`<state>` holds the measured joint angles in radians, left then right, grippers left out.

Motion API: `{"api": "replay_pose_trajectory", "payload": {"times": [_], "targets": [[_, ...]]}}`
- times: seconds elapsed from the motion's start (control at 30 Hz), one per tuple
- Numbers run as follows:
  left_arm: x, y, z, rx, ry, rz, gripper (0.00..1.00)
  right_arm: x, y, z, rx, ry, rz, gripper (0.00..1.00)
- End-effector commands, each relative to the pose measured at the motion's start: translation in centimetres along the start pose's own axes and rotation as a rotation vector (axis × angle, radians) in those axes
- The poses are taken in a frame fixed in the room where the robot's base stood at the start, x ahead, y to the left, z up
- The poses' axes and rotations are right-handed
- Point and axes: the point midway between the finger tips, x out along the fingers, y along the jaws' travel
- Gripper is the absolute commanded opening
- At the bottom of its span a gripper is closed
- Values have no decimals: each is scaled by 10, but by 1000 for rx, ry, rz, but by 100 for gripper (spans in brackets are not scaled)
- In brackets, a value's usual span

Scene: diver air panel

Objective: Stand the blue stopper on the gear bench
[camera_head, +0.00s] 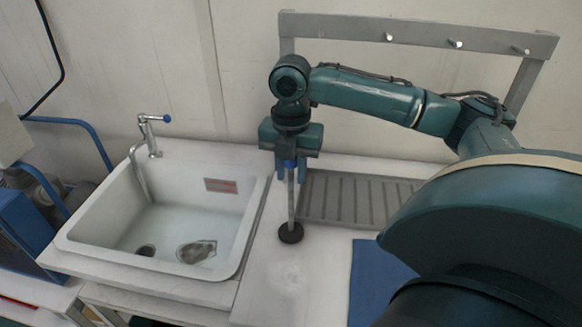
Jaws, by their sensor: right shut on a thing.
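My right gripper (290,165) reaches in from the right and points down over the white bench (325,240), just right of the sink. It is shut on the blue stopper (291,205), near its blue top. The stopper is a thin grey rod, about upright, with a round black foot. The foot is over the bench top between the sink and the grey ribbed rack; I cannot tell whether it touches the surface. My left gripper is not in view.
A white sink (120,235) with a dark drain and a greyish patch inside lies to the left. A tap (148,135) with a blue knob stands behind it. A grey ribbed rack (340,198) and blue mat (375,280) lie to the right. A pegged rail (350,28) rises behind.

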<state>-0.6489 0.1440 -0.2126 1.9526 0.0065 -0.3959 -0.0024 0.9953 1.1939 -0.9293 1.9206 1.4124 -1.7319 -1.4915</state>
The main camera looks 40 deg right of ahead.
Motion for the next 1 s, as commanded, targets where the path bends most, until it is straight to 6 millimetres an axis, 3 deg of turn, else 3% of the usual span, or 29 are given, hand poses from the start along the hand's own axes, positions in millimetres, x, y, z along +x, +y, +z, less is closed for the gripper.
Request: {"api": "replay_pose_trajectory", "payload": {"times": [0.6,0.63,0.9,1.0], "targets": [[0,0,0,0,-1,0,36,6,1,0,0,0,3,0],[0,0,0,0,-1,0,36,6,1,0,0,-1,3,29],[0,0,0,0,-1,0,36,6,0,0,0,0,2,51],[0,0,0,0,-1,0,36,7,0,0,0,0,1,53]]}}
